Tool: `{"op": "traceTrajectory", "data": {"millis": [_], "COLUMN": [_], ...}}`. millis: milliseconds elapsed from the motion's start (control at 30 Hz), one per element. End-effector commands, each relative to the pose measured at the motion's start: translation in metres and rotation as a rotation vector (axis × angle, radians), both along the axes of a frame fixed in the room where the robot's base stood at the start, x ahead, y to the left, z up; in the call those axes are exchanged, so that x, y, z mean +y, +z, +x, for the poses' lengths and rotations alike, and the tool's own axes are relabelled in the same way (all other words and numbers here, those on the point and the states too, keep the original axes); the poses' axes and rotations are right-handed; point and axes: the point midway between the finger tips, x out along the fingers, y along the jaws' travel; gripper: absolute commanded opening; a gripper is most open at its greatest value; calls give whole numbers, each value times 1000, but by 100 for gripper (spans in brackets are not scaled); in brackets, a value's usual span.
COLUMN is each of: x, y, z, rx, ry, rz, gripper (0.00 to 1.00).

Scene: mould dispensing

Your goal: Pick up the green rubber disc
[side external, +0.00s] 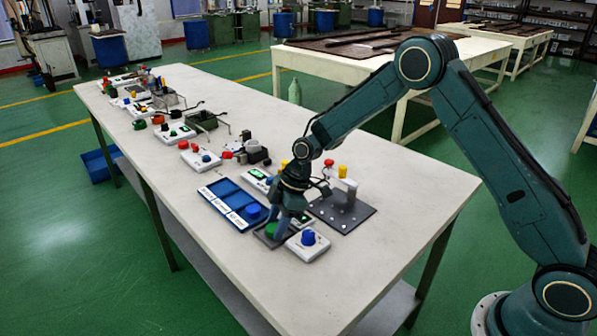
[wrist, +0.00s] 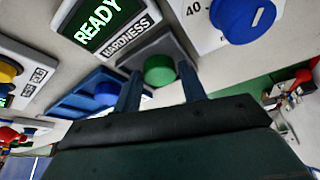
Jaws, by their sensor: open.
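The green rubber disc (side external: 271,229) sits on a small dark grey block (side external: 262,237) near the table's front edge. My gripper (side external: 279,228) points down at the disc, with its fingers partly hiding it. In the wrist view, the green disc (wrist: 159,70) shows between the two spread fingers of my gripper (wrist: 159,76). The fingers are open, and I cannot tell whether either one touches the disc.
A blue tray (side external: 222,206) with a blue disc (side external: 253,211) lies just left of the block. A white box with a blue knob (side external: 308,238) stands close on the right. A "READY" hardness display (wrist: 103,25) and a dark plate with a stand (side external: 343,212) are nearby. The table's right end is clear.

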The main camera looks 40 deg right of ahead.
Motion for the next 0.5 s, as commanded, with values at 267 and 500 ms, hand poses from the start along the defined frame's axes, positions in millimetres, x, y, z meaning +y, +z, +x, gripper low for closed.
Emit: {"op": "traceTrajectory", "data": {"millis": [267,500], "x": [0,0], "y": [0,0], "z": [0,0], "rx": [0,0], "ry": [0,0], "rz": [0,0], "gripper": [41,24]}}
